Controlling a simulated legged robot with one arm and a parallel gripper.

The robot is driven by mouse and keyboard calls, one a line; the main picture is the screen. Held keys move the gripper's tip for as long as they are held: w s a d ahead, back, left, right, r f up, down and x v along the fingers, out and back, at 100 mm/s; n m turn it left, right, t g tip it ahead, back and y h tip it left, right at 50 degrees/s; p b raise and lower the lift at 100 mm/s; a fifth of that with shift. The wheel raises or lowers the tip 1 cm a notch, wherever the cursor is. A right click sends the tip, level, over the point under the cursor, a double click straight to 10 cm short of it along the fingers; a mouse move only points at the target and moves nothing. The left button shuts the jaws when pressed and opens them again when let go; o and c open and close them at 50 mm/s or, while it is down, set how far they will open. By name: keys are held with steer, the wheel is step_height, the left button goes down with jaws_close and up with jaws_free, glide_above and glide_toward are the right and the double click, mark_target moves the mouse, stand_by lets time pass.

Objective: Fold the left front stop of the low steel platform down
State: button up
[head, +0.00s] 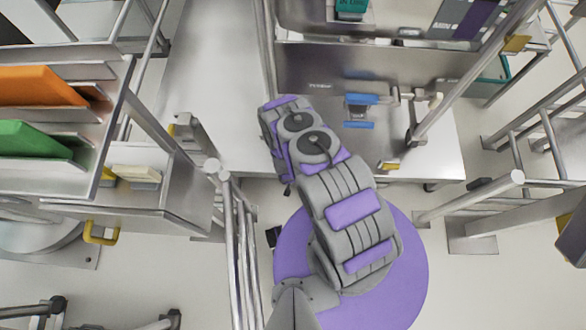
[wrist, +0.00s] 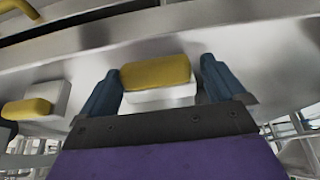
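The low steel platform (head: 215,95) spreads behind and beside my arm in the head view, and its bare right part ends in a front edge. A yellow-topped stop (head: 388,165) sits by that edge, right of my arm. In the wrist view, a stop with a yellow pad on a pale block (wrist: 155,76) lies between the two blue fingers of my gripper (wrist: 158,82). The fingers stand apart, one on each side of it, with gaps visible. I cannot tell whether it is the left front stop. My gripper is hidden behind my arm in the head view.
Another yellow-and-white block (wrist: 32,108) is left of my gripper in the wrist view. A rack with orange and green trays (head: 38,86) stands at left in the head view. Steel posts (head: 240,245) rise close left of my base. A steel bin (head: 320,68) stands behind.

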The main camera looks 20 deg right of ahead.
steer(key=shift+o, duration=0.4)
steer(key=shift+s, duration=0.1)
steer(key=shift+s+r, duration=0.15)
steer(key=shift+r, duration=0.15)
steer(key=p+v, duration=0.4)
steer(key=v, duration=1.2)
steer(key=shift+a+r+p, duration=0.2)
steer(key=shift+r+p, duration=0.1)
steer(key=shift+p, duration=0.1)
